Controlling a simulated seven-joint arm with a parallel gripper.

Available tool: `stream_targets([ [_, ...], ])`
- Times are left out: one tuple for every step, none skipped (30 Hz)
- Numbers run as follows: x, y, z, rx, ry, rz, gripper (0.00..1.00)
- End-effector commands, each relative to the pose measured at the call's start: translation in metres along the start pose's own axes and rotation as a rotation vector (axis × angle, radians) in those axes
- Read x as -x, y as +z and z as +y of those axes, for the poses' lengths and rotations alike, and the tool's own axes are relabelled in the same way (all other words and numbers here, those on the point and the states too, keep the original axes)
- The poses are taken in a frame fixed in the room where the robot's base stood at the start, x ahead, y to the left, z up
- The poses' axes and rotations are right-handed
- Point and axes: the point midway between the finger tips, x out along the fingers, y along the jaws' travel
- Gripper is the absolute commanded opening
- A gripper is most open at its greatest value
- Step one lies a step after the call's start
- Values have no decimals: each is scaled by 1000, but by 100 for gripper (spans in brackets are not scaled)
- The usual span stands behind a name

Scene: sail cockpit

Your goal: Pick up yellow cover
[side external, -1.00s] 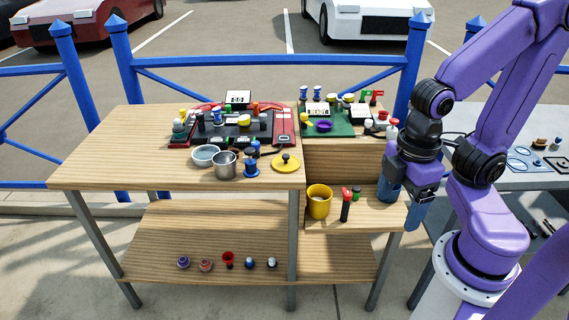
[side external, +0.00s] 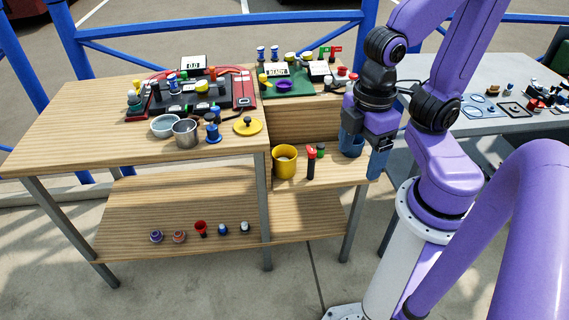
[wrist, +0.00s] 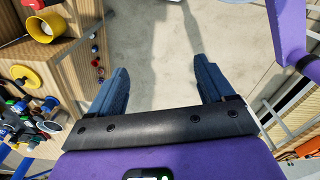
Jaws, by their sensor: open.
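The yellow cover (side external: 248,126) is a flat yellow disc with a dark knob on top. It lies on the upper wooden tabletop near its right front edge, and it also shows at the left of the wrist view (wrist: 26,76). My gripper (side external: 366,160) is to the right of the cover, beyond the lower shelf, fingers pointing down. In the wrist view my gripper (wrist: 160,82) has its two blue fingers wide apart with only pavement between them. It is empty and well away from the cover.
A yellow pot (side external: 285,163) and a red-topped black bottle (side external: 311,163) stand on the lower step between cover and gripper. A metal cup (side external: 185,134), grey bowl (side external: 164,126) and blue item (side external: 213,134) crowd the cover's left. A grey table (side external: 440,80) stands behind right.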

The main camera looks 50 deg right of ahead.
Motion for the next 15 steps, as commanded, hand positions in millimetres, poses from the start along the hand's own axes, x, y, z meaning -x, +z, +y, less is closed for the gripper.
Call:
stream_targets([
  [0,0,0,0,0,0,78],
  [0,0,0,0,0,0,68],
  [0,0,0,0,0,0,56],
  [0,0,0,0,0,0,56],
  [0,0,0,0,0,0,56],
  [0,0,0,0,0,0,56],
  [0,0,0,0,0,0,56],
  [0,0,0,0,0,0,56],
  [0,0,0,0,0,0,56],
  [0,0,0,0,0,0,56],
  [0,0,0,-1,0,0,56],
  [0,-1,1,-6,0,0,56],
  [1,-2,2,-16,0,0,56],
  [1,-5,3,-30,0,0,56],
  [3,-9,6,-57,1,-1,56],
])
